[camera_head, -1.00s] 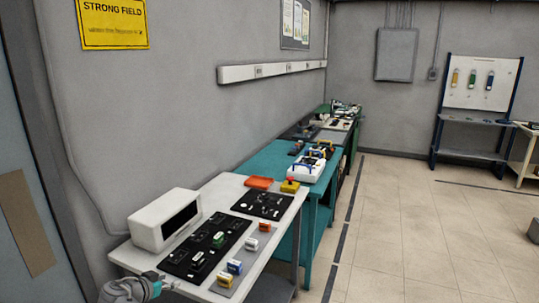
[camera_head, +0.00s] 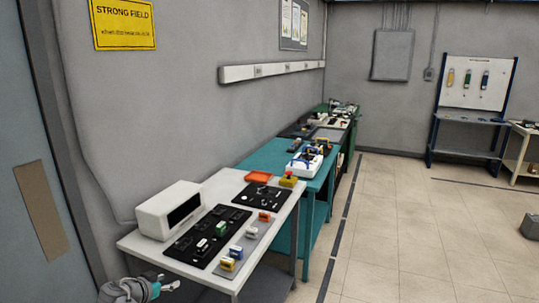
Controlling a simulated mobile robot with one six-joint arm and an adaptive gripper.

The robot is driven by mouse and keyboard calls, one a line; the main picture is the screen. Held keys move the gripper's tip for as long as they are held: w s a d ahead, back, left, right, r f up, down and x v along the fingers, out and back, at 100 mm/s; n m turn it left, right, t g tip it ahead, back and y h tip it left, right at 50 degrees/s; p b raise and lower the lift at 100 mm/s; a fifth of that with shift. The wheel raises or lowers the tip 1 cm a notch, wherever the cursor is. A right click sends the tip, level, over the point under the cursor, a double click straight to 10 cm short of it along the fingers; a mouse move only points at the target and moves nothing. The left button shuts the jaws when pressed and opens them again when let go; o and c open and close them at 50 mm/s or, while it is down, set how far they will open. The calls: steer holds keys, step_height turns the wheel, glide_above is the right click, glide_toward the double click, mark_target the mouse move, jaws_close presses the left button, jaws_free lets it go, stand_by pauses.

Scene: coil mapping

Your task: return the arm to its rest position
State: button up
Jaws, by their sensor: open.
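My gripper (camera_head: 168,288) shows at the bottom left, in front of the near end of the white table (camera_head: 148,243). Its fingers are apart and hold nothing. It points to the right, and most of my arm is below the frame. On the table are a white box with a dark screen (camera_head: 160,208), a black board (camera_head: 190,245) with a green block (camera_head: 221,229), and a grey strip (camera_head: 251,239) with yellow, blue, white and orange blocks. My gripper appears apart from all of these.
A teal bench (camera_head: 266,160) with a white device (camera_head: 305,160) follows behind the white table. A yellow box with a red button (camera_head: 288,180) sits at the table's far corner. The floor (camera_head: 410,230) at right is mostly clear. A grey object (camera_head: 530,228) stands at the right edge.

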steer(key=w+d+f+n+g+p, duration=0.1)
steer(key=d+f+g, duration=0.15)
steer(key=d, duration=1.05)
steer(key=w+d+f+g+p, duration=0.15)
steer(key=d+g, duration=0.25)
steer(key=d, duration=0.9)
steer(key=s+d+n+g+y, duration=0.1)
steer(key=s+d, duration=0.2)
steer(key=d, duration=0.4)
steer(key=s+d+f+n+g+y, duration=0.1)
steer(key=s+d+g+y, duration=0.1)
steer(key=d, duration=0.5)
steer(key=s+d+f+n+g+y+p, duration=0.1)
steer(key=s+d, duration=0.4)
steer(key=d, duration=0.2)
steer(key=shift+n+g+y, duration=0.3)
steer(key=shift+g+y, duration=0.05)
steer(key=shift+y, duration=0.05)
steer(key=shift+d, duration=0.1)
